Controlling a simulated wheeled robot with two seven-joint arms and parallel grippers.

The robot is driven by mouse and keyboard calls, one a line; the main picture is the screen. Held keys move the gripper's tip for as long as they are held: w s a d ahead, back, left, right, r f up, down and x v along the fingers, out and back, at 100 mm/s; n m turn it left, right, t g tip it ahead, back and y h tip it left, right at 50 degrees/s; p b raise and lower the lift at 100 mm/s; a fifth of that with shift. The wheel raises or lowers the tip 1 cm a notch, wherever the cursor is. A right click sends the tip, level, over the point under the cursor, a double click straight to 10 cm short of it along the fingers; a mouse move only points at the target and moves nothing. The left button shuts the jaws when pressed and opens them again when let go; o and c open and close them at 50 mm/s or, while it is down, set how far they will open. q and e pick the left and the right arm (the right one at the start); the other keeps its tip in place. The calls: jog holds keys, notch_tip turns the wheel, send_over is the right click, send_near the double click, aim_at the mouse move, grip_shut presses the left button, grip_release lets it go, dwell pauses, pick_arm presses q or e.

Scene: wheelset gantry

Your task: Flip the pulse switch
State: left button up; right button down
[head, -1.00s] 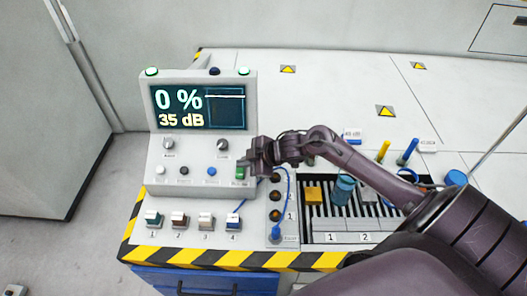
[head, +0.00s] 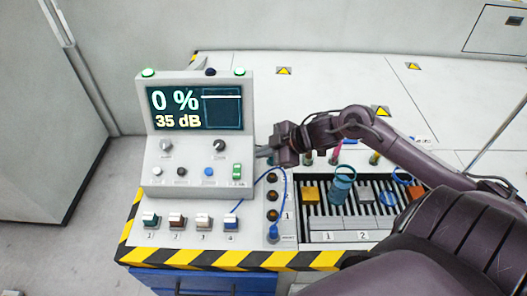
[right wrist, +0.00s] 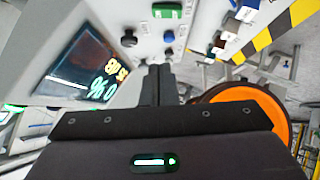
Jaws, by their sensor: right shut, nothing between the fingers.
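The console (head: 190,150) stands on the left part of the table. The green rocker switch (head: 237,171), likely the pulse switch though its label is too small to read, sits at the lower right of the console's sloping panel. It also shows at the top edge of the right wrist view (right wrist: 167,10). My right gripper (head: 262,153) is shut and empty, just right of and slightly above the switch, apart from it. Its closed fingers (right wrist: 157,85) point toward the panel. The screen (head: 195,108) reads 0 % and 35 dB. My left gripper is not in view.
Several coloured blocks (head: 150,219) stand in front. A blue cable (head: 286,185) loops near my right gripper. A slotted rack (head: 325,210) with a blue cylinder (head: 342,185) lies under my right arm.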

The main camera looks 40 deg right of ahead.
jog(key=g+b, duration=0.1)
jog(key=b, duration=0.3)
jog(key=shift+s+a+m+y, duration=0.1)
jog(key=shift+s+m+y, duration=0.05)
jog(key=shift+m+y, duration=0.25)
jog(key=shift+r, duration=0.1)
jog(key=p, duration=0.2)
send_over(233, 174)
jog(key=s+d, duration=0.1)
jog(key=s, duration=0.2)
notch_tip(233, 174, down, 7)
jog(key=shift+d+r, duration=0.1)
jog(key=shift+r, duration=0.1)
jog(key=f, duration=0.2)
jog(key=shift+w+d+f, duration=0.15)
jog(key=shift+w+f, duration=0.15)
jog(key=shift+f, duration=0.05)
jog(key=shift+w+d+f, duration=0.15)
jog(key=shift+f, duration=0.65)
